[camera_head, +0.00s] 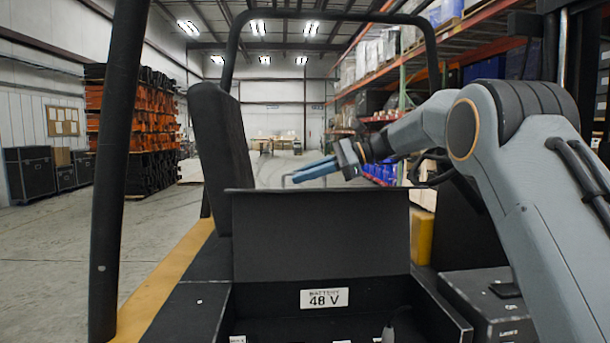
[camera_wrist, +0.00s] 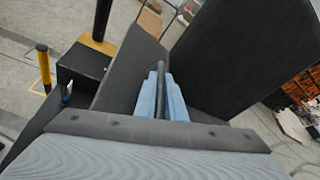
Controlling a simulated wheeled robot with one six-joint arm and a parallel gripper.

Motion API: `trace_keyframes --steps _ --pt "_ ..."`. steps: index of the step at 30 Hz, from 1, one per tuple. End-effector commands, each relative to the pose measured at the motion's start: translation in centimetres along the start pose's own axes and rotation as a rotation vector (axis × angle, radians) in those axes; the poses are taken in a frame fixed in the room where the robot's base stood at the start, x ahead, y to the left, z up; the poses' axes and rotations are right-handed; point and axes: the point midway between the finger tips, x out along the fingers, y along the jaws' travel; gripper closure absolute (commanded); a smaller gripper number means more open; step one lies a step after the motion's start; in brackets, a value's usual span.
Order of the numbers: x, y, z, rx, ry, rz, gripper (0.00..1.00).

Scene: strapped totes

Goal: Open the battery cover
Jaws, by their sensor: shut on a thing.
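The battery cover (camera_head: 320,235) is a dark flat panel standing about upright at the back of an open battery bay in the head view. The bay shows below it, with a white "BATTERY 48 V" label (camera_head: 324,298). My gripper (camera_head: 312,170) has blue fingers and is just above and behind the cover's top edge. In the wrist view the fingers (camera_wrist: 165,97) are closed around a dark bar, the handle (camera_wrist: 160,75). A grey panel (camera_wrist: 130,72), apparently the cover, lies beside it. The cover hides the handle's lower part in the head view.
The seat back (camera_head: 220,150) stands close left of the cover. A black post (camera_head: 120,170) and overhead frame surround the truck. A dark box (camera_head: 480,295) sits right of the bay, under my arm. Orange racks (camera_head: 135,110) are far left; open floor lies left.

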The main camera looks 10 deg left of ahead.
Motion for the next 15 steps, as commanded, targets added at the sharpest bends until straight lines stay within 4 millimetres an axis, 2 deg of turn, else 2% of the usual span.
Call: trace_keyframes --steps 2,3,15 --pt "0.10 0.01 -0.03 0.003 -0.001 0.000 1.00" --pt "0.11 0.01 -0.03 0.003 -0.001 0.000 0.84" --pt "-0.44 0.00 -0.08 0.000 0.000 0.000 0.83"
